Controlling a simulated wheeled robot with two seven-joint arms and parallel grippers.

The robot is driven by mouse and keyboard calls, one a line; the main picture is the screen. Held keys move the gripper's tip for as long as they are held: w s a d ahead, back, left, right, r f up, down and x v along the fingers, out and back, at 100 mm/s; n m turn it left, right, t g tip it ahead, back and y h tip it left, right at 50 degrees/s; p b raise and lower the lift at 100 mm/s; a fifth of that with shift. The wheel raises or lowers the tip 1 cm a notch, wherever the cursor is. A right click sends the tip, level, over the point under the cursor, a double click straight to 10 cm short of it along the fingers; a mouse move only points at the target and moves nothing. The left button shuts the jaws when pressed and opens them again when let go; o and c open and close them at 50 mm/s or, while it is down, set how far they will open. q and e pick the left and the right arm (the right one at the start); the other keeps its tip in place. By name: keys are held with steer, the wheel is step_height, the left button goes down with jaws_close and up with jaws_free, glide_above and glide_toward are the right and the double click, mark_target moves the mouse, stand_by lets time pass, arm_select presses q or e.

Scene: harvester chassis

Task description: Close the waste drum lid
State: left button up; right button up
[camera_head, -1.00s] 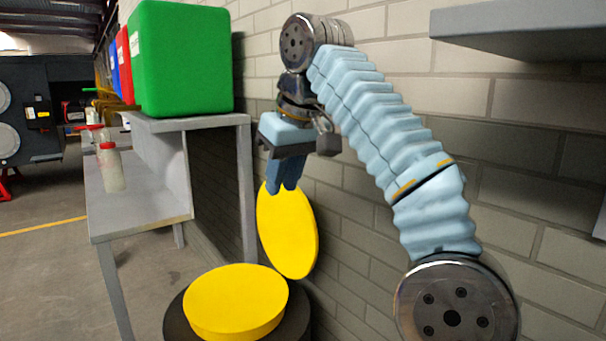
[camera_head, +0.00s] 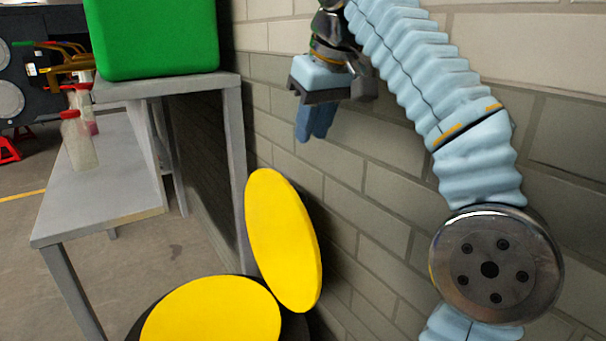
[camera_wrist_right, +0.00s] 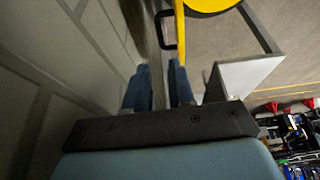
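The waste drum's lid (camera_head: 283,240) is a yellow disc standing nearly upright, tilted, behind the drum on the wall side. The drum's round yellow top (camera_head: 215,315) and part of its dark rim (camera_head: 298,326) show at the bottom; the rest is cut off. My right gripper (camera_head: 315,136) is above and right of the lid, apart from it, fingers pointing down. In the right wrist view, the gripper (camera_wrist_right: 159,70) is open with an empty gap. Beyond its fingers are the edge-on lid (camera_wrist_right: 180,35) and a black handle (camera_wrist_right: 163,30) on its wall side. My left gripper is out of view.
A brick wall (camera_head: 380,240) runs close behind the lid and right arm. A grey bench (camera_head: 100,200) stands left of the drum, with a bottle (camera_head: 78,145) and a green bin (camera_head: 155,40) on its levels. Open floor lies further left.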

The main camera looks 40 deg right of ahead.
mark_target(295, 189)
steer(key=b+x, duration=0.3)
steer(key=x, duration=0.9)
steer(key=shift+f, duration=0.45)
jaws_close()
